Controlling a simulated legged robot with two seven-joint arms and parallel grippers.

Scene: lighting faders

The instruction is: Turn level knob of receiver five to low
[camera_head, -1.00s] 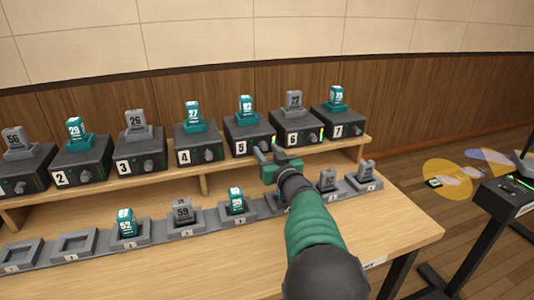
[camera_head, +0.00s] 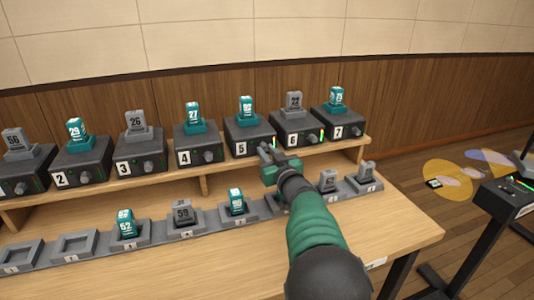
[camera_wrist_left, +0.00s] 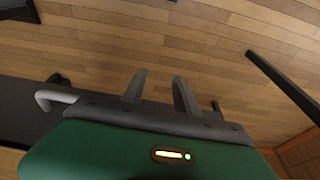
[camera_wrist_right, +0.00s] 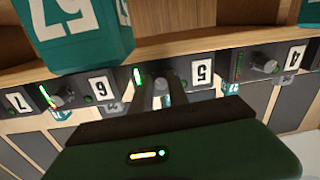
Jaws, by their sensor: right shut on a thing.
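Receiver five (camera_head: 247,135) is a dark box on the shelf, labelled 5, with a teal pack (camera_head: 246,105) docked on top. Its level knob is on the front face, right of the label, mostly hidden behind my right gripper (camera_head: 267,150). The right wrist view shows the same front upside down, with the 5 label (camera_wrist_right: 202,74) beside my right fingers (camera_wrist_right: 161,86). They are shut on the knob. A lit green level bar (camera_wrist_right: 138,77) shows beside it. My left gripper (camera_wrist_left: 160,92) is open and empty, over the floor.
Receiver four (camera_head: 198,146) and receiver six (camera_head: 297,129) flank receiver five closely, each with its own front knob. Below, a row of chargers holding teal and grey packs (camera_head: 236,201) runs along the table (camera_head: 220,265). A stand (camera_head: 495,205) is at far right.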

